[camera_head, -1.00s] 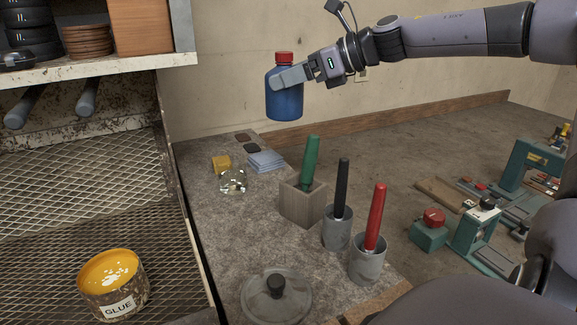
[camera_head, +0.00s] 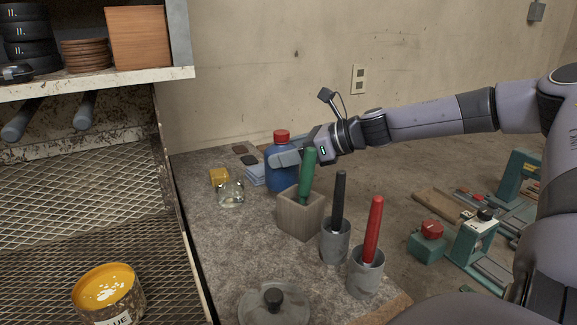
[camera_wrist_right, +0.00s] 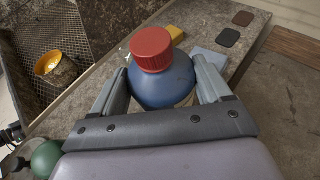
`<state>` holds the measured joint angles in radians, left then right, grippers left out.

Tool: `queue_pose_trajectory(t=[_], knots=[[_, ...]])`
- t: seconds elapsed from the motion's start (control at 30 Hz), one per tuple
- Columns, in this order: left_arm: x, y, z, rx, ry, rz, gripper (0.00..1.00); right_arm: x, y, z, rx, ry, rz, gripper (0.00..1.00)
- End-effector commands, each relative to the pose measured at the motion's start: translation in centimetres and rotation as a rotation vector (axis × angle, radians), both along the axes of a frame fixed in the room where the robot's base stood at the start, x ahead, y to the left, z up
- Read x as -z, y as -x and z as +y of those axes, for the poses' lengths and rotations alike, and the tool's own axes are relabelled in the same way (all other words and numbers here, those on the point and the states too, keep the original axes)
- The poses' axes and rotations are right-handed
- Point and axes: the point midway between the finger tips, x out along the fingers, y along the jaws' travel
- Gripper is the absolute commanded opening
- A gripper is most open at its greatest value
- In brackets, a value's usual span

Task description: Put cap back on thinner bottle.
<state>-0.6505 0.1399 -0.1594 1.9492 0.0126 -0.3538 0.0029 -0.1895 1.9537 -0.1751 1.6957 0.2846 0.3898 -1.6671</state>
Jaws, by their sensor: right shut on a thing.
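The thinner bottle (camera_head: 281,178) is blue and upright, low over the back of the stone bench, behind the wooden block with the green handle. Whether its base touches the bench is hidden. A red cap (camera_head: 281,136) sits on its top; the cap (camera_wrist_right: 151,48) also shows in the right wrist view. My right gripper (camera_head: 284,159) is shut around the upper body of the bottle. In the right wrist view its two fingers flank the blue bottle (camera_wrist_right: 162,84), below the cap. My left gripper is not in view.
A wooden block (camera_head: 300,216) holds a green-handled tool (camera_head: 307,175). Metal cups (camera_head: 335,243) hold black and red handles. A glass jar (camera_head: 230,193), yellow block (camera_head: 219,176) and blue cloths (camera_head: 255,174) lie left of the bottle. A glue pot (camera_head: 108,293) stands on the mesh shelf.

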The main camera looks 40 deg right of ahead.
Motion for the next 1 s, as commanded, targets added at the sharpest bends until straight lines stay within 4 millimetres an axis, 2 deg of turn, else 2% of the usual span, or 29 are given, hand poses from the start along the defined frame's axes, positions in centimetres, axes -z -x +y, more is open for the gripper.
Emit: queue_pose_trajectory(t=[0.03,0.1,0.2,0.63,0.67,0.7,1.0], knots=[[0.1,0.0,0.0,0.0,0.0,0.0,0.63,1.2,0.1,0.0,0.002,-0.005,0.005,0.0],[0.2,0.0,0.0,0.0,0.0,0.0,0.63,2.2,0.0,0.0,0.002,-0.005,0.005,0.0],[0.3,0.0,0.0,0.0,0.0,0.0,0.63,3.2,0.0,0.0,0.002,-0.003,0.003,0.0],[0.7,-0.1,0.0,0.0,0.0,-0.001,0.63,3.8,0.0,0.0,0.0,0.0,0.0,0.0],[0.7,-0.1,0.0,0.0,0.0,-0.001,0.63,3.8,0.0,0.0,0.0,0.0,0.001,0.8],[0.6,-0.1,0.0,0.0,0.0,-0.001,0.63,3.7,0.0,0.0,0.0,0.0,0.001,0.88],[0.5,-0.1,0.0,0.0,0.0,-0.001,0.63,3.6,0.0,0.0,0.0,0.0,0.001,0.88]])
